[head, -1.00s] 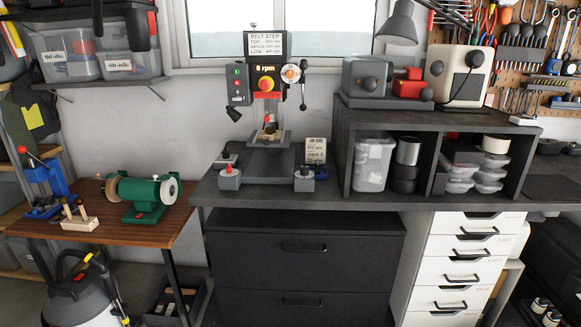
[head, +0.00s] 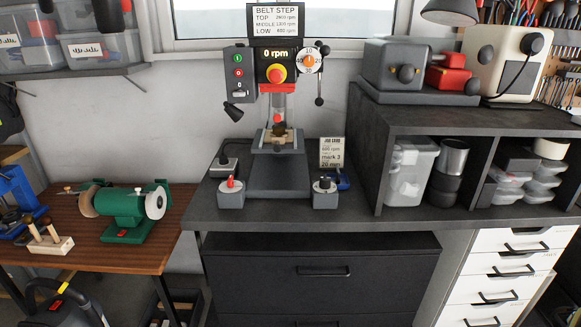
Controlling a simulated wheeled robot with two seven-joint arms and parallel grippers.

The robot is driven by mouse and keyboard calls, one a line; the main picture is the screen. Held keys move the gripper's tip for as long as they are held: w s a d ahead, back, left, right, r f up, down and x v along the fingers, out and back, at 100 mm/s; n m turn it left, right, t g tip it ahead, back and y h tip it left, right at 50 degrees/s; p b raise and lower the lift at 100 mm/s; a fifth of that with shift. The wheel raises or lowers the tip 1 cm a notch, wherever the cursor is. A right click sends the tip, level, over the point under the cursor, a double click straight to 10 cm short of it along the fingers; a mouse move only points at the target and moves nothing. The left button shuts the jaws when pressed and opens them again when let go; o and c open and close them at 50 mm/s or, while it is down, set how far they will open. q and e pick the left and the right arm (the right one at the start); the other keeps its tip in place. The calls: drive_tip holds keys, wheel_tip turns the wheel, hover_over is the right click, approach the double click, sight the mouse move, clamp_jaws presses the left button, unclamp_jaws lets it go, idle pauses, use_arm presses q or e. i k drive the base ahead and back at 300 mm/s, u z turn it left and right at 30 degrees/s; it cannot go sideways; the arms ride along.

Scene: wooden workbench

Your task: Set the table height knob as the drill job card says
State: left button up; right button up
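The drill press (head: 278,105) stands on the dark bench, its display reading 0 rpm. The job card (head: 332,153) stands right of its base; I read "JOB CARD", what looks like 600 rpm, "mark 3" and "20 mm". A round orange-and-white dial (head: 310,62) with numbers is on the press head's right. A grey box with a red knob (head: 231,184) is front left of the base. A grey box with a dark knob (head: 325,185) is front right. I cannot tell which is the table height knob or read its setting. Neither gripper is in view.
A belt step chart (head: 277,19) tops the press. A lever (head: 319,85) hangs at its right. A dark cubby shelf (head: 377,150) with containers stands right on the bench. A green grinder (head: 125,210) sits on the lower wooden table at left. The bench's front strip is clear.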

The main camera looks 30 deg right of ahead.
sight(324, 183)
drive_tip(key=z, duration=0.4)
drive_tip(key=i, duration=0.9)
drive_tip(key=z, duration=0.75)
